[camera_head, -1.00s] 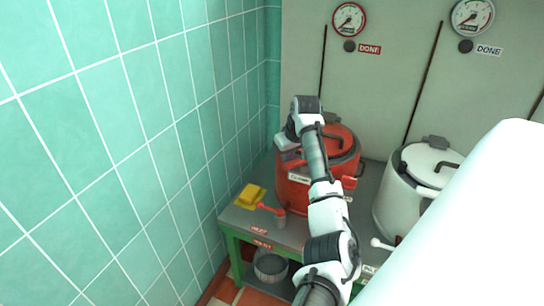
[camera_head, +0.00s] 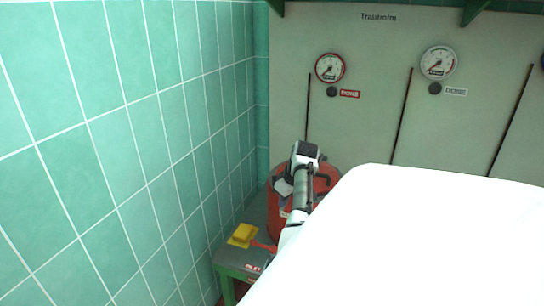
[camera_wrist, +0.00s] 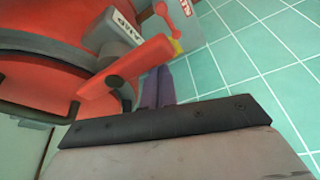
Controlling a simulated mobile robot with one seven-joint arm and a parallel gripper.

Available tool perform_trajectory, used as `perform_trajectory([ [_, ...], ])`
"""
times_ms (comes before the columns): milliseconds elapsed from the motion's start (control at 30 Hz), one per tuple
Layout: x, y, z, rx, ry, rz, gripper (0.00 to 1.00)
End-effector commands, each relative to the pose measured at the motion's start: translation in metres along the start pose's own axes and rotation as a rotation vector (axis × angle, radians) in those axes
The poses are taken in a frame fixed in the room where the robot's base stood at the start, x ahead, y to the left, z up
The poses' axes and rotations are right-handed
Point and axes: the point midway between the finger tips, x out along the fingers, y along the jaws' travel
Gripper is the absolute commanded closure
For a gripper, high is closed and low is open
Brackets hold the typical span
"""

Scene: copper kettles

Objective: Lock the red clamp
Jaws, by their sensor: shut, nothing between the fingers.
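The red kettle (camera_head: 322,184) stands on the table at the left, partly hidden by my arm. In the wrist view its red side (camera_wrist: 40,85) fills the left. The red clamp (camera_wrist: 125,72) is a red lever on a dark pivot beside a grey block with a label. My gripper (camera_wrist: 160,88) shows as purple fingers, close together and empty, just right of the lever's lower side. I cannot tell whether they touch it. In the head view the fingertips are hidden around the wrist by the kettle's left side.
A yellow block (camera_head: 242,235) lies on the green-edged table (camera_head: 228,265), with a red handle (camera_head: 264,246) near it. The teal tiled wall (camera_head: 150,150) is close on the left. Gauges (camera_head: 330,68) hang on the back panel. A white part of mine covers the lower right.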

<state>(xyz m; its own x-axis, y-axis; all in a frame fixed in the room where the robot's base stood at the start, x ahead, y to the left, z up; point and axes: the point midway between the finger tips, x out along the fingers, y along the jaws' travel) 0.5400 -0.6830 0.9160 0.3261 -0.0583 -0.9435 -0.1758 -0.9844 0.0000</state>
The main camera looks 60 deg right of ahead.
Motion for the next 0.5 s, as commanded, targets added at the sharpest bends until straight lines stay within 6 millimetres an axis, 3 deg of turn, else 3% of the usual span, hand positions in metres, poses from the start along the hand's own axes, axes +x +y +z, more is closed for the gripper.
perform_trajectory([
  [500, -0.0028, 0.0077, 0.0084, 0.014, -0.004, 0.004, 1.00],
])
